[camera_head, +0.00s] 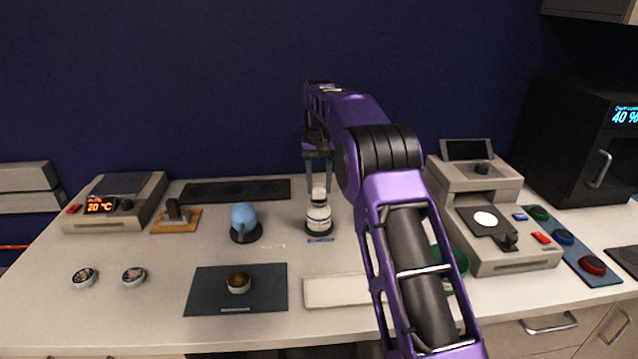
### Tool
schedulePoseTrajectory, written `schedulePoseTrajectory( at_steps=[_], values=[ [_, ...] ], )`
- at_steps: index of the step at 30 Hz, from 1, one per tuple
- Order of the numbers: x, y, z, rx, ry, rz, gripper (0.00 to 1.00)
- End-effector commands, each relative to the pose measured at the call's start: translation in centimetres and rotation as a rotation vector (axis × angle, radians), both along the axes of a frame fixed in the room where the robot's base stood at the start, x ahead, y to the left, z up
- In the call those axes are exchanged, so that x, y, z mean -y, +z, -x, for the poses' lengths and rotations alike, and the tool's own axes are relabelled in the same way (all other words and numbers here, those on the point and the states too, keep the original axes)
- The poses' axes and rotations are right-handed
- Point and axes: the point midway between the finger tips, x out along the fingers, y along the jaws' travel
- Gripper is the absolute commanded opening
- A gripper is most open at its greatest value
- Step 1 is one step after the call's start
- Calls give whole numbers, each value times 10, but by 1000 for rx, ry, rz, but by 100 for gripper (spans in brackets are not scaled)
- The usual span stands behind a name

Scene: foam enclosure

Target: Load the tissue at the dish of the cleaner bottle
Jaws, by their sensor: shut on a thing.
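The cleaner bottle (319,217) is white with a dark label band. The gripper is shut on this piece, at the top of the bottle. The dish is not clearly distinct, and I cannot tell whether the tissue touches it.
A blue round object (244,219) on a dark stand is left of the bottle. A dark mat (205,291) with a small bowl (239,283) lies in front. A pale tray (338,290) lies front centre. My arm partly hides a green bowl (458,262). A grey machine (515,258) stands right.

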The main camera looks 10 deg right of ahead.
Motion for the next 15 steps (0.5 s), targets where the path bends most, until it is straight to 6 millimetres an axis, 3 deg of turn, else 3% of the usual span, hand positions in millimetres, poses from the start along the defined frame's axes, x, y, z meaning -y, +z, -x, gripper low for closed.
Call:
schedulePoseTrajectory(
  at_steps=[15],
  values=[
    [0,-4,0,0,0,0,0]
  ],
)
